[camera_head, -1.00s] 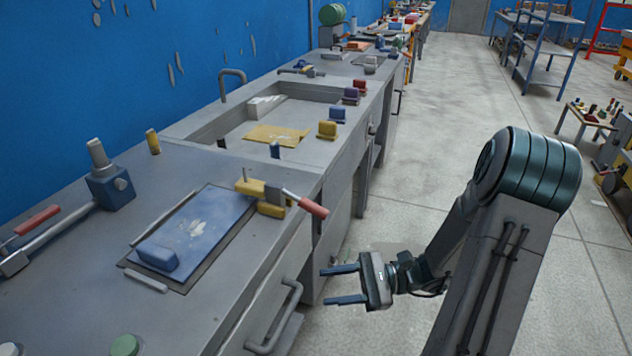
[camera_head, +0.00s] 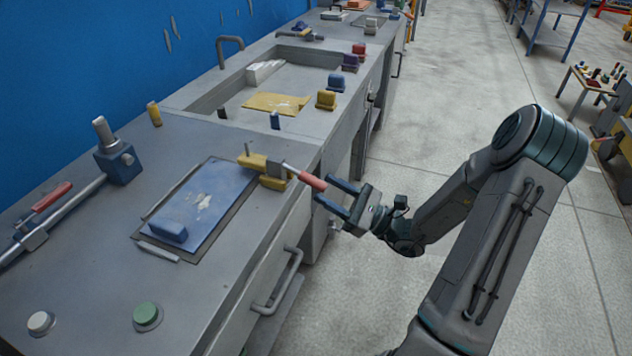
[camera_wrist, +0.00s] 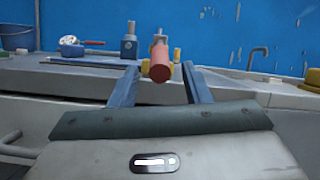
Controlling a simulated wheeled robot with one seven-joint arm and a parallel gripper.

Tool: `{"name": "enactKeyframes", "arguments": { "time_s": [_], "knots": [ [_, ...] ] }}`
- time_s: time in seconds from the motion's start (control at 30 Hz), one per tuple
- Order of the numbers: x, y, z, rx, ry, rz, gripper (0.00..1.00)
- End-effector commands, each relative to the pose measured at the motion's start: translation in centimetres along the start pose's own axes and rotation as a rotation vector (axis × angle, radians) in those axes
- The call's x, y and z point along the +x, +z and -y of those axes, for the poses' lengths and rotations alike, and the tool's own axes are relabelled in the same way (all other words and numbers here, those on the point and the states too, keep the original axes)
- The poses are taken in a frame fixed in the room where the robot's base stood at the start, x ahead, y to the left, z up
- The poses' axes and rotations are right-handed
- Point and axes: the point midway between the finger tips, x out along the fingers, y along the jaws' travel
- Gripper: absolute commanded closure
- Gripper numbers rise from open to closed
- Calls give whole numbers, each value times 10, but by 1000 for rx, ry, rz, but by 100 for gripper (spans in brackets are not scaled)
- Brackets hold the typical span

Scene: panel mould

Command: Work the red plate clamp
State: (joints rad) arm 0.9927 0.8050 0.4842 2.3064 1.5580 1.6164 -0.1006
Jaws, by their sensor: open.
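The plate clamp has a yellow body (camera_head: 262,168) at the right edge of the blue plate (camera_head: 205,205) on the bench. Its red handle (camera_head: 306,179) sticks out over the bench's front edge toward my gripper. My gripper (camera_head: 325,189) is open and level with the handle's free end. In the wrist view, the red handle (camera_wrist: 160,66) points at the camera, seen nearly end-on, between the lines of the two fingers and apart from both. The fingertips are at or just short of the handle's end; the exact depth is unclear. The clamp's pad is partly hidden.
Another red-handled tool (camera_head: 52,197) lies at the bench's left, near a blue block with a post (camera_head: 117,163). Green (camera_head: 147,315) and white (camera_head: 40,322) buttons sit in front. A drawer handle (camera_head: 283,285) juts from the bench front. A sink lies behind.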

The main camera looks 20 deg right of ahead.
Motion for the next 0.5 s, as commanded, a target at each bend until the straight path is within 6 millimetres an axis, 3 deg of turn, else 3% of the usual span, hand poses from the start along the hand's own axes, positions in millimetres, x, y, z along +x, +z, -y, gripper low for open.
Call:
{"name": "enactKeyframes", "arguments": {
  "time_s": [0.2, 0.5],
  "knots": [
    [32, 0, 0, 0, 3, 1, 57],
    [41, 0, 0, 0, 1, -1, 57]
  ]
}}
